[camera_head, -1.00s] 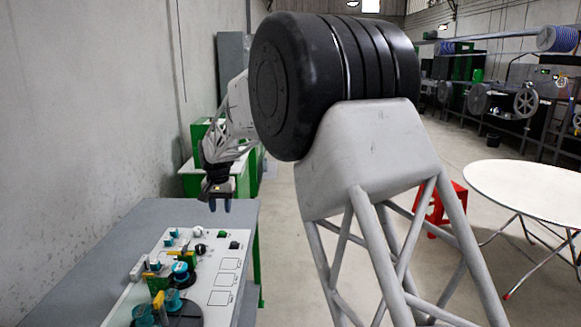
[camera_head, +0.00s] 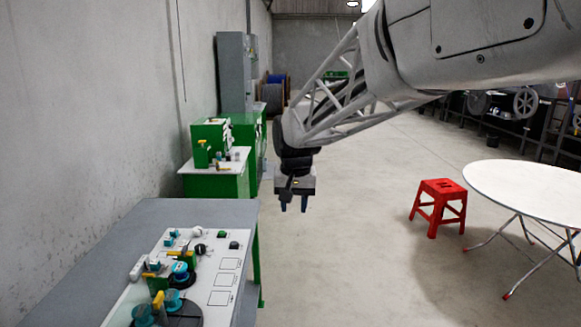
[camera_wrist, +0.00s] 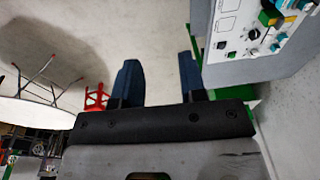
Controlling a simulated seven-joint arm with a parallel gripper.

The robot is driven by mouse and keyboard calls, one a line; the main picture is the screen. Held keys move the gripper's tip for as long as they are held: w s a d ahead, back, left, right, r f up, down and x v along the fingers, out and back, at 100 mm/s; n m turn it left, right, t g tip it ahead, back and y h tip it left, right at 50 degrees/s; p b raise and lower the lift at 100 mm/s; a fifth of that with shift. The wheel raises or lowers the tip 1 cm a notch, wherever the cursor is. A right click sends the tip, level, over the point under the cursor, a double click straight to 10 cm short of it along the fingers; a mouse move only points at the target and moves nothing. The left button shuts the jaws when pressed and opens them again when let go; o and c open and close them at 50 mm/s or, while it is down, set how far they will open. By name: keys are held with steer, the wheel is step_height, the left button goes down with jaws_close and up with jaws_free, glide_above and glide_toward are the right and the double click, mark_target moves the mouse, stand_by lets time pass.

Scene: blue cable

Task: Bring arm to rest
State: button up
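My gripper (camera_head: 294,204) hangs over the open floor, to the right of the grey workbench (camera_head: 95,245) in the head view. Its fingers point down. In the wrist view my gripper (camera_wrist: 160,80) shows two blue fingers spread apart with only bare floor between them. It is open and empty. No cable is seen in its fingers.
A white board (camera_head: 218,262) with teal and yellow fittings lies on the workbench. A green cabinet (camera_head: 215,182) stands behind it. A red stool (camera_head: 438,205) and a white round table (camera_head: 530,186) stand at the right. The floor between is clear.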

steer(key=s+d+f, duration=0.2)
steer(key=s+d, duration=0.4)
steer(key=s, duration=0.5)
steer(key=s+d+f, duration=0.2)
steer(key=s+d, duration=0.3)
steer(key=s, duration=0.7)
steer(key=s+d+f+t, duration=0.1)
steer(key=s+d+f, duration=0.1)
steer(key=s+d, duration=0.4)
steer(key=s, duration=0.5)
steer(key=shift+s+d+h, duration=0.25)
steer(key=shift+d+h, duration=0.05)
steer(key=shift+d, duration=0.05)
